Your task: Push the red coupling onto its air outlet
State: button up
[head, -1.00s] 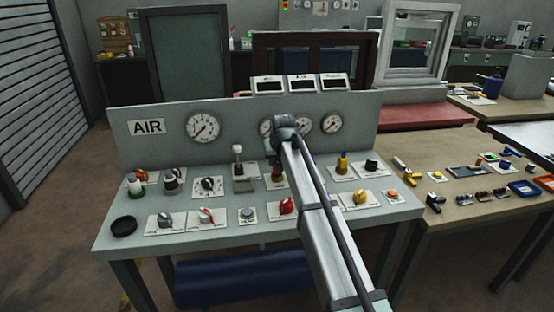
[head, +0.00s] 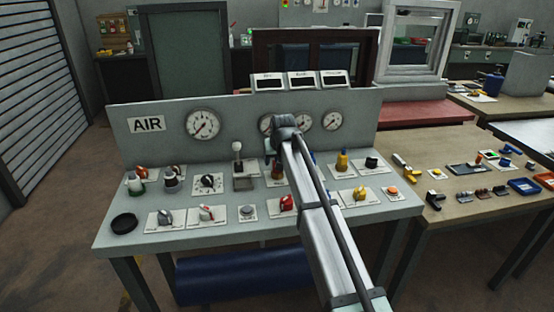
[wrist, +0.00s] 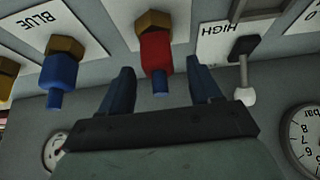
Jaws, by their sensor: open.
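The red coupling (wrist: 157,52) shows in the wrist view, with a blue tip facing the gripper. Its far end meets a brass hexagonal fitting (wrist: 153,22) on a white plate, the air outlet. I cannot tell how far the coupling sits on it. My gripper (wrist: 160,68) is open, one dark blue finger on each side of the coupling, with visible gaps. In the head view a reddish-brown coupling (head: 278,171) stands on the bench beside my arm, partly hidden. My arm hides most of the gripper there.
A blue coupling (wrist: 59,72) on a brass fitting is at the left in the wrist view. A white-knobbed lever (wrist: 245,92) stands close on the right. A yellow coupling (head: 342,160) stands right of my arm. The gauge panel (head: 165,152) rises behind.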

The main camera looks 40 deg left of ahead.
jog(key=v, duration=1.4)
jog(key=shift+f, duration=0.15)
